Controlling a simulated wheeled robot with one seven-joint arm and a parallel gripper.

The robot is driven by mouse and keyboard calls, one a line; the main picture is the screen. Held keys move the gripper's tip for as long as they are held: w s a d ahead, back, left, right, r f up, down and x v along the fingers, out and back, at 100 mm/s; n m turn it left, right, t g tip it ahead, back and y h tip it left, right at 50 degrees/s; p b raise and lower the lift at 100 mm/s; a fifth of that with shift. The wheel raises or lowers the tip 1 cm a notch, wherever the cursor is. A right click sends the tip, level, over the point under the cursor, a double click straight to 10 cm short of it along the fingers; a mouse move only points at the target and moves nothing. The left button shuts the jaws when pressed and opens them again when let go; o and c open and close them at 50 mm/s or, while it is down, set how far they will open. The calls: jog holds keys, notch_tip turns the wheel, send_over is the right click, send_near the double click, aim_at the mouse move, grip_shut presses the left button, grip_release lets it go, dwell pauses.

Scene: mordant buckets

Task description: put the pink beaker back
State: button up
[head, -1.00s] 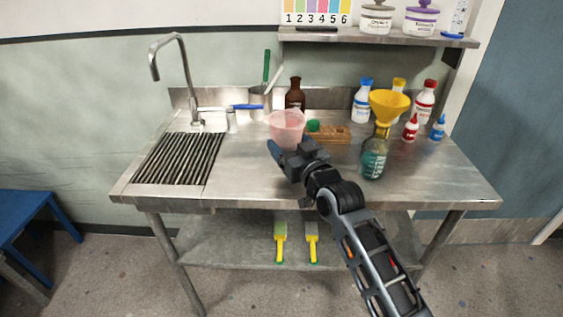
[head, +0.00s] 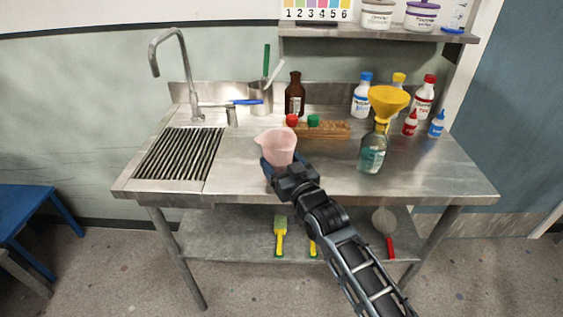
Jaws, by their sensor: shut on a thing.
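The pink beaker (head: 277,146) is translucent, with its spout toward the left. It is upright in my gripper (head: 274,171), over the front middle of the steel table (head: 233,178). My gripper is shut on it from the near side, and its fingers are partly hidden by the wrist. I cannot tell whether the beaker's base touches the table or hangs just above it.
A wooden rack (head: 332,130) with red and green caps stands behind. A flask with a yellow funnel (head: 389,101) stands to the right, with several bottles beyond it. The drain grate (head: 180,155) and tap (head: 182,70) are left. The table's front middle is mostly clear.

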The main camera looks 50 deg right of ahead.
jog(key=shift+f, duration=0.15)
jog(key=o, duration=1.3)
jog(key=shift+c, duration=0.2)
jog(key=shift+s+r, duration=0.1)
jog(key=shift+r, duration=0.1)
jog(key=s+a+r+n+y, duration=0.1)
jog(key=s+a+y, duration=0.1)
jog(key=s+a, duration=0.5)
jog(key=s+a+r+n+g+y+b, duration=0.1)
jog(key=s+a, duration=0.7)
jog(key=s, duration=0.9)
jog(key=s+a+r+n+y, duration=0.1)
jog(key=s+a+n+y, duration=0.2)
jog(key=s+a, duration=0.5)
jog(key=s+y, duration=0.1)
jog(key=s, duration=0.3)
jog(key=shift+s+a+r+g+y+b, duration=0.15)
jog(key=shift+s+r+g+y+b, duration=0.15)
jog(key=shift+s+b, duration=0.1)
